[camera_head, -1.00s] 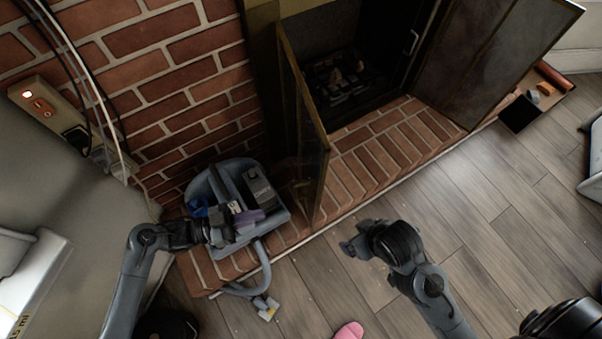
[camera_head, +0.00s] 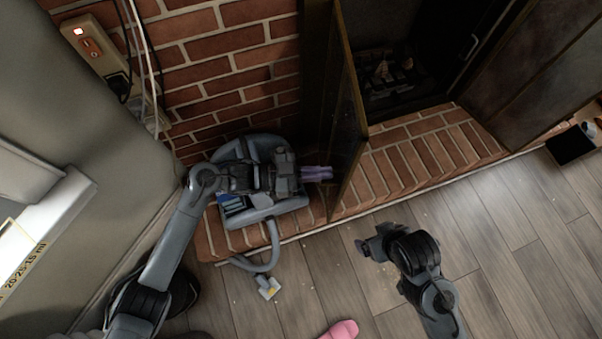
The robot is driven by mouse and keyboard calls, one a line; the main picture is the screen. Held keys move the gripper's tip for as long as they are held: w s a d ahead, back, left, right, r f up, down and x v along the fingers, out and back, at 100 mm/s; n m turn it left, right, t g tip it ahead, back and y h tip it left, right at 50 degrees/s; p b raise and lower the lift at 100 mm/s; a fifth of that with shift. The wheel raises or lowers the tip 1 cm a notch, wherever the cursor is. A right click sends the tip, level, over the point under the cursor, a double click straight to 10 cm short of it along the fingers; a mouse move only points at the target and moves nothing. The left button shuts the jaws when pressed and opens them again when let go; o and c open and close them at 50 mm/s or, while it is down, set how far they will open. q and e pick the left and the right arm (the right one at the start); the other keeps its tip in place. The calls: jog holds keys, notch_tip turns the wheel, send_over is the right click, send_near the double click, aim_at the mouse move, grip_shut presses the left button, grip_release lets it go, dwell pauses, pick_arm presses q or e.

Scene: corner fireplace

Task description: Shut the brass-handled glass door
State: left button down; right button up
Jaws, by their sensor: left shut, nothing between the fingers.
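The left glass door (camera_head: 349,110) of the fireplace stands open and shows nearly edge-on. The right glass door (camera_head: 530,70) is also swung open, at the upper right.
A grey vacuum-like machine (camera_head: 232,212) with a hose sits on the brick hearth (camera_head: 405,171) under my left arm. A pink item (camera_head: 342,330) lies on the floor. A power strip (camera_head: 97,62) with cables is at the upper left.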

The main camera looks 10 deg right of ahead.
pick_arm(q)
jog(key=shift+s+d, duration=0.1)
jog(key=shift+d, duration=0.95)
jog(key=shift+r, duration=0.1)
